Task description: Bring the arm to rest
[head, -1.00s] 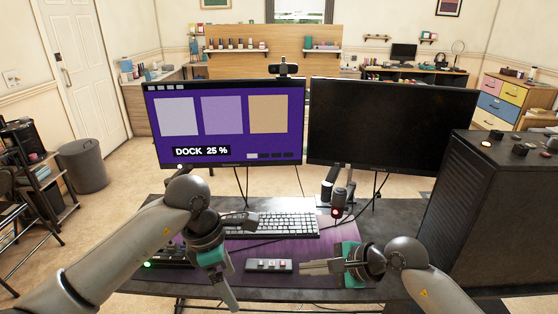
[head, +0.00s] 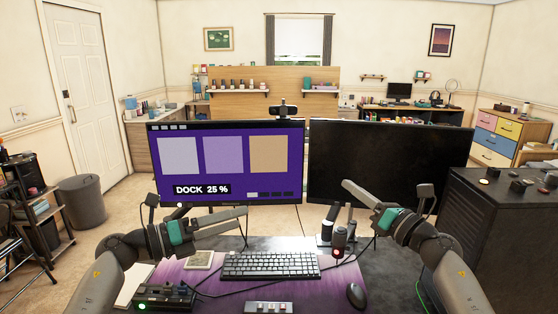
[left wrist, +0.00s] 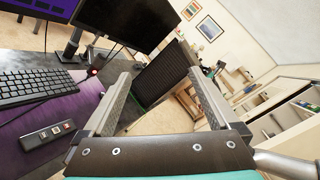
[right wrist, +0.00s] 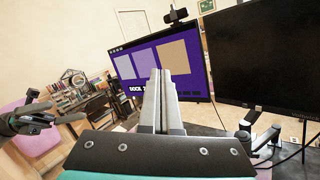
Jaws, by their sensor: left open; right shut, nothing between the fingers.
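My left gripper (head: 228,226) is raised above the left part of the desk, in front of the lit monitor's lower edge, and points right. In the left wrist view its two fingers (left wrist: 160,100) stand wide apart with nothing between them. My right gripper (head: 354,190) is raised in front of the dark monitor (head: 390,150) and points up and left. In the right wrist view its fingers (right wrist: 160,85) are closed together and empty. The lit monitor (head: 225,160) shows three coloured panels and the text "DOCK 25 %".
On the desk are a keyboard (head: 270,265), a small button box (head: 268,307), a mouse (head: 356,295) and a black device with a green light (head: 165,298). A black computer case (head: 500,230) stands at right. A stand with a red button (head: 338,252) is below the monitors.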

